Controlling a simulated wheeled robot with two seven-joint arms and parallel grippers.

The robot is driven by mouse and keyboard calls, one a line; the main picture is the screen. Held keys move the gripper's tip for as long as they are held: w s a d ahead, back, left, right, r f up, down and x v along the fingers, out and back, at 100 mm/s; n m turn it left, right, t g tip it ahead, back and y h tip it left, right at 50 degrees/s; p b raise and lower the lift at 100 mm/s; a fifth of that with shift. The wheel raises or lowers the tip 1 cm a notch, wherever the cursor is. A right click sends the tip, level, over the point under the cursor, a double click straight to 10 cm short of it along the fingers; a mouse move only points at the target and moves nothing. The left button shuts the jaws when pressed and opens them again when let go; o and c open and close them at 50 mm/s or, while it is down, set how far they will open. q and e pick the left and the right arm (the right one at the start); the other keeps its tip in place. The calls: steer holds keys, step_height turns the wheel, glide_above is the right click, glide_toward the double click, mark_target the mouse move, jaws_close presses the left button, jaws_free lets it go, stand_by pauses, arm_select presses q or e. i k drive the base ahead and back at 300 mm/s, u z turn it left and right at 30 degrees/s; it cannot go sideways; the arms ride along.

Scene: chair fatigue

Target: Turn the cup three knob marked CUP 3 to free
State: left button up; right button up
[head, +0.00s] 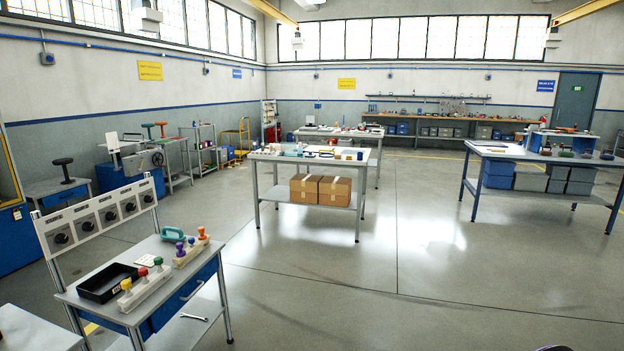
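A white panel (75,212) with a row of several dark round knobs stands on a frame above the workbench (130,312) at the left. The markings on the panel are too small to read, so I cannot tell for sure which knob is CUP 3. The knobs' pointer positions are also too small to make out. Neither of my grippers is in view.
On the workbench are a black tray (108,283), two holders with coloured-topped tools (145,290) (190,250) and a green handle-shaped thing (172,234). A grey surface (35,330) stands at the lower left. The floor (330,285) right of the workbench is clear.

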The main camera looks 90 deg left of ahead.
mark_target(110, 216)
steer(key=u, duration=2.7)
steer(key=i, duration=0.85)
steer(key=u, duration=1.65)
